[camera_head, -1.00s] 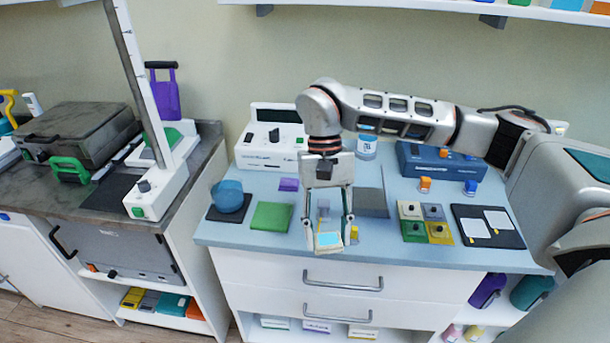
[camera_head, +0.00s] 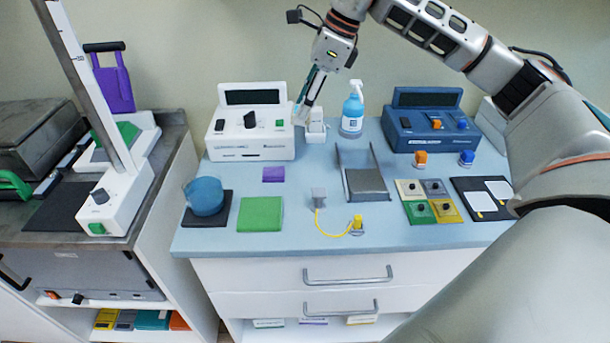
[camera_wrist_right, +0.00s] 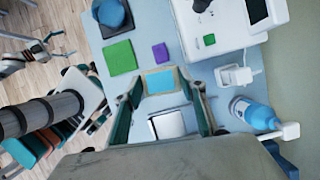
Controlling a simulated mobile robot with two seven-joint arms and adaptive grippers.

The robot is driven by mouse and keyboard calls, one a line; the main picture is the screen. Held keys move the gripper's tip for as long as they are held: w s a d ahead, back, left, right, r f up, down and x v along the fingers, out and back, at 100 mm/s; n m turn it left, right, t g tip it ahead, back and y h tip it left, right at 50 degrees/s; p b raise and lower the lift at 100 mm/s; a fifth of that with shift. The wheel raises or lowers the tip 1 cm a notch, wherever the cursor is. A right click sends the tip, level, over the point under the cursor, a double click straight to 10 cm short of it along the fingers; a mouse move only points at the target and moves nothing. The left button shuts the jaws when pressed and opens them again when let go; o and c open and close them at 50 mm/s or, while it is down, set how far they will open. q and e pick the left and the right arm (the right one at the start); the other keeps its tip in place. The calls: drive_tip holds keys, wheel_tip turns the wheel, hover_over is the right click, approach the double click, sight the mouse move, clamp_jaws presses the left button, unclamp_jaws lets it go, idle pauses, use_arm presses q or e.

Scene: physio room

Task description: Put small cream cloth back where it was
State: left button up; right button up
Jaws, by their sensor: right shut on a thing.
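My right gripper (camera_head: 304,112) is above the back of the blue worktop, near the white console. In the head view the cloth is too small and hidden to make out. A purple cloth (camera_head: 273,174) and a green cloth (camera_head: 261,214) lie flat on the worktop. My left gripper does not show clearly.
The white console (camera_head: 250,145), a small white stand (camera_head: 316,130), a blue spray bottle (camera_head: 352,112) and a blue console (camera_head: 425,128) line the back. A grey tray with rails (camera_head: 367,183), a yellow-corded grey block (camera_head: 318,197) and a blue bowl (camera_head: 204,196) stand further forward.

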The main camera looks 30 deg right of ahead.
drive_tip(key=d+r+m, duration=0.1)
drive_tip(key=w+d+m, duration=0.1)
drive_tip(key=m, duration=0.1)
drive_tip(key=shift+w+r+t+h+b, duration=0.25)
drive_tip(key=shift+r+t+h+b, duration=0.05)
drive_tip(key=shift+r+t+h, duration=0.1)
drive_tip(key=shift+d+f, duration=0.15)
drive_tip(key=shift+f, duration=0.1)
drive_tip(key=b, duration=0.2)
hover_over(303, 171)
drive_tip(key=s, duration=0.1)
drive_tip(key=f, duration=1.4)
drive_tip(key=shift+d+f, duration=0.15)
drive_tip(key=shift+d, duration=0.25)
drive_tip(key=shift+f, duration=0.4)
drive_tip(key=shift+f+b, duration=0.5)
drive_tip(key=shift+f, duration=1.55)
drive_tip(key=shift+f, duration=0.2)
drive_tip(key=o, duration=1.2)
